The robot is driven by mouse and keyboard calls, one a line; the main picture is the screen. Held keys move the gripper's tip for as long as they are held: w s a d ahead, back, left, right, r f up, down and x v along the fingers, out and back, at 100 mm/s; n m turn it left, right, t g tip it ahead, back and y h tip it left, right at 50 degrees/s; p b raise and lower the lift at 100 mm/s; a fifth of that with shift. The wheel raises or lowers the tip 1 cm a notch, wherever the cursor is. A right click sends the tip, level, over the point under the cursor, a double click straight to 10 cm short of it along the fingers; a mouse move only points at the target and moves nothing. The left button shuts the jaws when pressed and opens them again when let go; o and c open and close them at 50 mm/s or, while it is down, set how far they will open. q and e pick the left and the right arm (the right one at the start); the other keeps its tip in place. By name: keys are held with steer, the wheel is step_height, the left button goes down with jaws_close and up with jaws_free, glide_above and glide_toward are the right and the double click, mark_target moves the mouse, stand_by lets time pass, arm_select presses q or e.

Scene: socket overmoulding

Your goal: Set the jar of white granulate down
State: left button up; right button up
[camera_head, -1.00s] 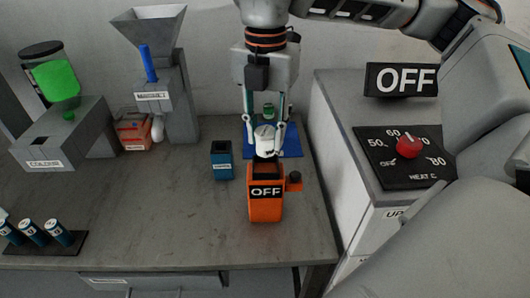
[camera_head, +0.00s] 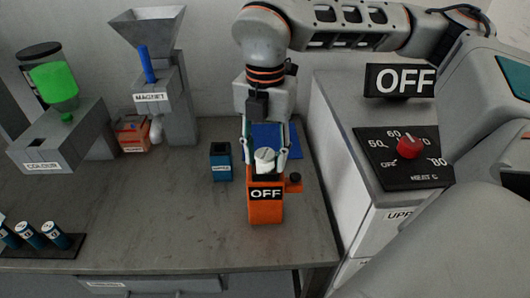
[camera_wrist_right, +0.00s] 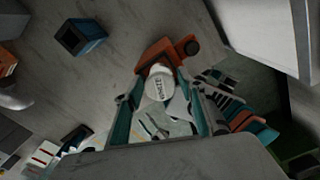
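The jar of white granulate (camera_head: 264,160) has a pale, labelled top and appears upright or only slightly tilted. My right gripper (camera_head: 265,157) points down with one finger on each side of the jar and is shut on it. The right wrist view shows the jar top (camera_wrist_right: 160,84) between the fingertips. The jar is right beside or over the back of the orange box (camera_head: 265,208) marked OFF, which hides its lower part. I cannot tell whether it touches anything below. My left gripper is not in view.
A blue open box (camera_head: 221,163) stands left of the orange box. A blue mat (camera_head: 293,142) lies behind the gripper. The colour machine (camera_head: 45,150), the magnet hopper (camera_head: 165,100) and a rack of cylinders (camera_head: 70,245) stand left. A cabinet with a heat dial (camera_head: 408,146) stands right.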

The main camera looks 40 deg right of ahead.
mark_target(265, 153)
steer(key=shift+r, duration=0.1)
step_height(265, 153, up, 12)
steer(key=p, duration=0.1)
steer(key=shift+r, duration=0.15)
stand_by(0.5)
stand_by(0.4)
